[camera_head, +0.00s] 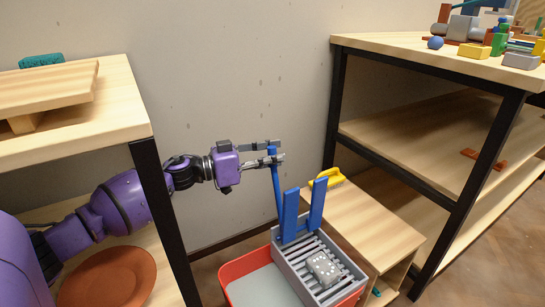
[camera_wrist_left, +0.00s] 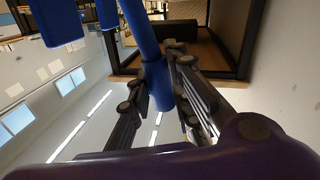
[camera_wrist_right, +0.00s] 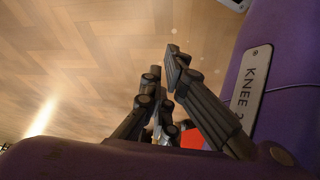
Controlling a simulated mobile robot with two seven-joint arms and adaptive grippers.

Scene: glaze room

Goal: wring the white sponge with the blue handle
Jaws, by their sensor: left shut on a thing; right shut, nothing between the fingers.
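The blue handle (camera_head: 276,185) is a long upright rod rising from the left side of a grey slatted wringer (camera_head: 283,262). My left gripper (camera_head: 273,152) is shut on its upper end; the rod also shows between the fingers in the left wrist view (camera_wrist_left: 143,35). A pale grey-white block with dark spots, seemingly the sponge (camera_head: 323,268), lies on the wringer's slats. Two blue upright plates (camera_head: 290,215) stand at the wringer's back. My right gripper (camera_wrist_right: 165,95) is shut and empty, seen only in the right wrist view, above the floor.
The wringer sits on a red bucket (camera_head: 233,270). A low wooden stand (camera_head: 375,225) is close on its right, with a yellow object (camera_head: 328,179) on it. A shelf (camera_head: 420,52) stands right, and another (camera_head: 125,95) left, by my arm.

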